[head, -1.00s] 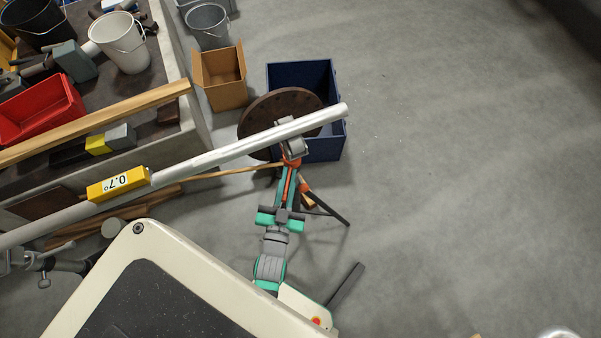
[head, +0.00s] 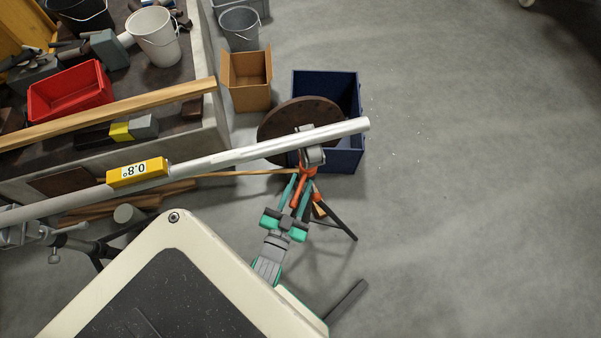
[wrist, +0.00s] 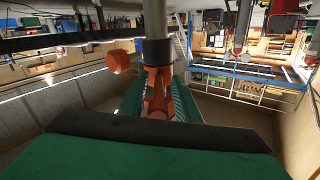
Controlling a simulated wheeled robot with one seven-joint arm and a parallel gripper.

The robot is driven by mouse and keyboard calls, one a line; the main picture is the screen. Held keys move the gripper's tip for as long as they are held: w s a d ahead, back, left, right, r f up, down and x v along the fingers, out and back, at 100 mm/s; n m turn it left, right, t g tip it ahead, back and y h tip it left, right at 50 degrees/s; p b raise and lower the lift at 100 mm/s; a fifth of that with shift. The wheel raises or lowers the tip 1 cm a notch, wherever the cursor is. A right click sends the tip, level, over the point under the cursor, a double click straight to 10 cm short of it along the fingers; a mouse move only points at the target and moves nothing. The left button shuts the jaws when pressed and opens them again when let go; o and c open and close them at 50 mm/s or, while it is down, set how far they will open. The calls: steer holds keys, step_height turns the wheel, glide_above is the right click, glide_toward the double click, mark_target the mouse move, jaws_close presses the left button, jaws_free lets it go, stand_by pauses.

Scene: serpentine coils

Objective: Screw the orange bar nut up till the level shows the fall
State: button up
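The silver pipe (head: 235,154) runs slanting across the head view, its right end on a stand's head (head: 312,153). A yellow level (head: 137,173) on the pipe reads 0.8°, upside down in this view. The orange bar nut (head: 298,191) is under the pipe's right end. My gripper (head: 298,193) reaches it from below, with a teal finger on each side of an orange bar. In the wrist view, the orange nut (wrist: 157,95) shows between the teal fingers, below a grey post (wrist: 156,50). A round orange knob (wrist: 118,62) sticks out left. The fingers look closed on the bar; their contact faces are hidden.
Dark stand legs (head: 338,220) spread beside my gripper. A brown flanged disc (head: 275,125) leans at a blue crate (head: 345,160) behind the pipe. A cardboard box (head: 247,95) and grey bucket (head: 240,28) stand near the bench (head: 210,140). The floor at right is clear.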

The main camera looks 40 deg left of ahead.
steer(key=shift+r, duration=0.1)
steer(key=v, duration=1)
steer(key=shift+s+d, duration=0.2)
steer(key=shift+s, duration=0.1)
stand_by(0.3)
steer(key=s+d+r+m+h, duration=0.1)
steer(key=d+r+h, duration=0.2)
steer(key=d, duration=0.6)
steer(key=s+d+r+g+h, duration=0.1)
steer(key=s+d+r+h, duration=0.1)
steer(key=d, duration=0.8)
step_height(320, 180, up, 3)
steer(key=shift+s+f+m+g+h, duration=0.2)
steer(key=shift+s+m+g+h, duration=0.15)
steer(key=shift+h, duration=0.25)
steer(key=shift+w, duration=0.1)
